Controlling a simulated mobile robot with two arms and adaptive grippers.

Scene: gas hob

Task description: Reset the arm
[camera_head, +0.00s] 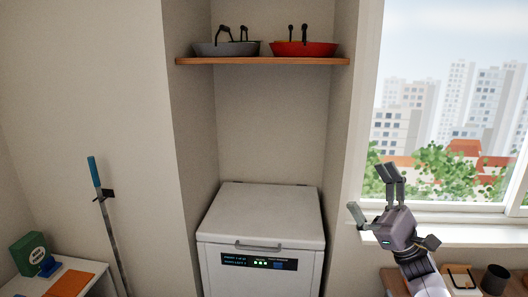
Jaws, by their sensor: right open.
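My right gripper (372,195) is raised at the right of the head view, in front of the window and its sill. Its fingers point up and are spread apart, with nothing between them. My left gripper is not in this view.
A white appliance (262,215) with a handle and lit panel stands in the central alcove. Above it, a wooden shelf (262,61) holds a grey pan (225,49) and a red pan (303,49). A black cup (495,279) stands at lower right. A green box (29,254) sits at lower left.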

